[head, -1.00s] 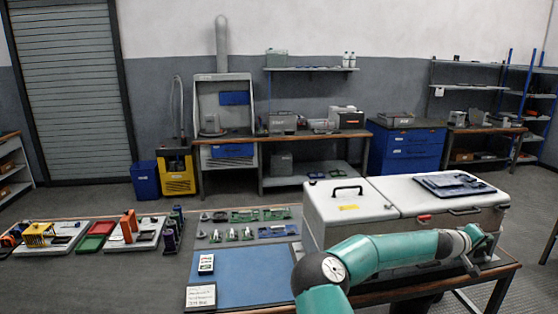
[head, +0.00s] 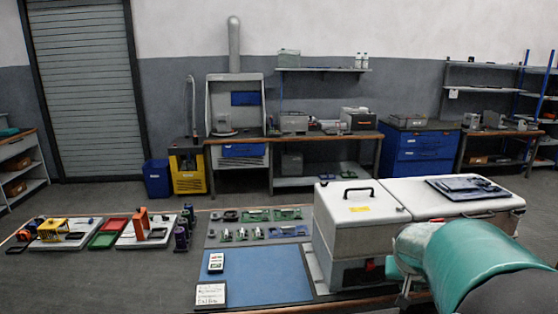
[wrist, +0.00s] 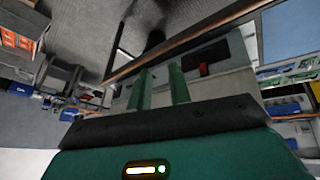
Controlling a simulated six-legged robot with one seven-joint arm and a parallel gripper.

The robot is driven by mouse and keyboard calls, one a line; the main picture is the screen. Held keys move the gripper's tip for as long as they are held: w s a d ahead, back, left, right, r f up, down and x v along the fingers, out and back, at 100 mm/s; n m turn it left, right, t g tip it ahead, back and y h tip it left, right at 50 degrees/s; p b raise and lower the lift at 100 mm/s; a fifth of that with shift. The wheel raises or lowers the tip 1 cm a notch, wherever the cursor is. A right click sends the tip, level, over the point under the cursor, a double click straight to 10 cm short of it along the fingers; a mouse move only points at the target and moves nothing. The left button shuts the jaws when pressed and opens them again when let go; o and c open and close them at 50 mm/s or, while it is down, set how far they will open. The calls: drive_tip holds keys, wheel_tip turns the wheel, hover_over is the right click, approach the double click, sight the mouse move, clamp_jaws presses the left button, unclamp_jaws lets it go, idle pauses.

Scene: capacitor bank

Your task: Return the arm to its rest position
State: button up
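My arm (head: 475,265) shows as a large teal link at the lower right of the head view, close to the camera and in front of the white-lidded case. My gripper (wrist: 160,82) shows in the wrist view as two green fingers, apart with nothing between them. Its fingertips cannot be made out clearly in the head view. The wrist view is tilted and shows the case's grey side with a red switch (wrist: 204,69) beyond the fingers.
The white-lidded case (head: 350,205) stands on the bench's right side, a dark panel (head: 466,188) on its lid. A blue mat (head: 262,275), green circuit boards (head: 256,215) and part trays (head: 75,236) lie to its left. The floor behind is clear up to the wall benches.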

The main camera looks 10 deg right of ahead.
drive_tip(key=s+a+r+n+y, duration=0.1)
drive_tip(key=s+a+r+n, duration=0.1)
drive_tip(key=s+a, duration=0.3)
drive_tip(key=s+a+r+n+t+y, duration=0.1)
drive_tip(key=s+a, duration=0.4)
drive_tip(key=a, duration=0.9)
drive_tip(key=s+a+r+n+t+y, duration=0.1)
drive_tip(key=s+a+r+n+y, duration=0.1)
drive_tip(key=a, duration=0.7)
wheel_tip(320, 180, up, 2)
drive_tip(key=s+n, duration=0.1)
drive_tip(key=s, duration=0.1)
drive_tip(key=shift+s+a+r, duration=0.15)
drive_tip(key=shift+s+r, duration=0.05)
drive_tip(key=shift+s, duration=0.2)
